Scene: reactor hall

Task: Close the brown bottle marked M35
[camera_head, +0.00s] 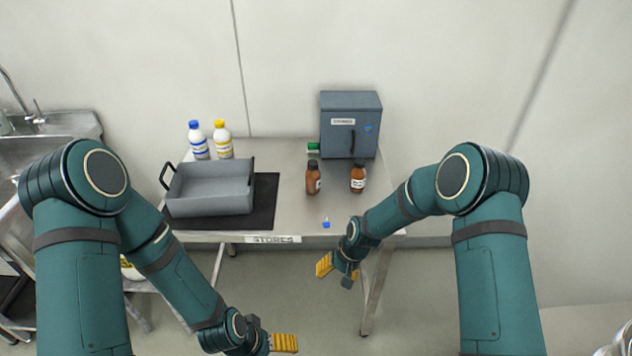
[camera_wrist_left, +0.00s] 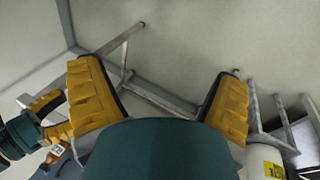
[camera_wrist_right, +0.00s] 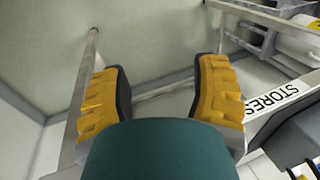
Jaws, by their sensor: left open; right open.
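Two brown bottles stand upright on the steel table, a left one (camera_head: 313,180) and a right one (camera_head: 358,180). A small blue cap-like piece (camera_head: 326,223) lies near the table's front edge. My right gripper (camera_head: 337,272) is open and empty, in front of and below the table edge; its fingers also show in the right wrist view (camera_wrist_right: 161,90). My left gripper (camera_head: 284,342) is open and empty, lower and farther from the table.
The table (camera_head: 285,210) carries a grey tray (camera_head: 212,205) on a dark mat at left, two white bottles with blue (camera_head: 199,145) and yellow caps (camera_head: 222,143) behind it, and a grey cabinet (camera_head: 350,115) at back right. A green item (camera_head: 313,147) lies beside the cabinet. A sink stands far left.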

